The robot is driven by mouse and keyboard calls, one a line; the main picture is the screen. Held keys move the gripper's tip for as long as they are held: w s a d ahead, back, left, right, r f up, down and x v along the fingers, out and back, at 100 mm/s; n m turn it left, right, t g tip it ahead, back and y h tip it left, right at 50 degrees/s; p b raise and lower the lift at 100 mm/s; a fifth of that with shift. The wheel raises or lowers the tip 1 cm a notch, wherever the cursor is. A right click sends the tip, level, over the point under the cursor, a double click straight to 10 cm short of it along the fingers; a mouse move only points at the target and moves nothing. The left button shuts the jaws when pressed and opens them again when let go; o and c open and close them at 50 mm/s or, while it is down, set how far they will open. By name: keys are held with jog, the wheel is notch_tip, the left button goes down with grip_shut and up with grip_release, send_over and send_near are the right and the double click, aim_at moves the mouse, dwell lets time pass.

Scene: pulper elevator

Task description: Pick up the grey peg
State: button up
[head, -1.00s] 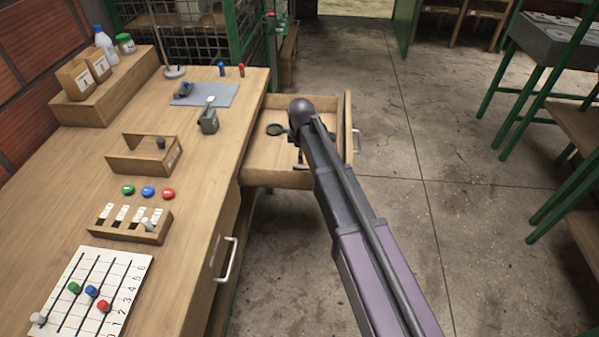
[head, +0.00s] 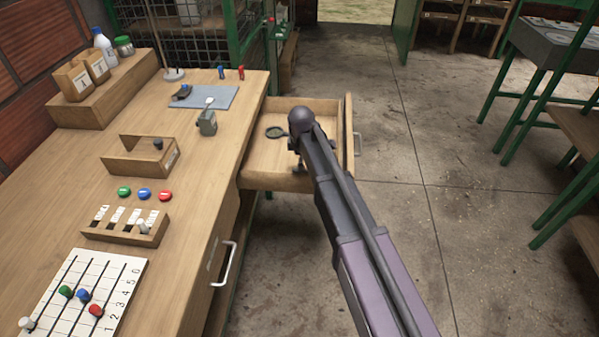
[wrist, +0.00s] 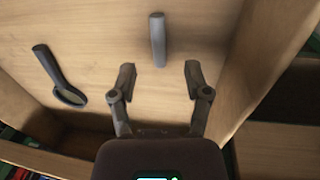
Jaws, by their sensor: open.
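The grey peg (wrist: 158,40) lies on the floor of the open wooden drawer (head: 262,180). In the wrist view it is a plain grey rod just beyond my gripper (wrist: 160,77), in line with the gap between the fingers. The fingers are apart, with only drawer floor between them, and do not touch the peg. In the head view my gripper (head: 307,163) hangs over the drawer, mostly behind my arm, and the peg is hidden there.
A black-handled magnifying glass (wrist: 58,75) lies left of the peg; it also shows in the head view (head: 275,132). The drawer's side wall (wrist: 245,65) stands close to the right finger. The workbench (head: 195,170) left of the drawer holds a rack (head: 125,232) and a wooden box (head: 135,162).

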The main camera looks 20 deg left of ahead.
jog(key=shift+w+f+b, duration=0.2)
jog(key=shift+f+b, duration=0.85)
jog(key=shift+f, duration=0.1)
jog(key=shift+w+f+b, duration=0.15)
jog(key=shift+f+b, duration=0.85)
jog(key=shift+f, duration=0.1)
jog(key=c, duration=0.8)
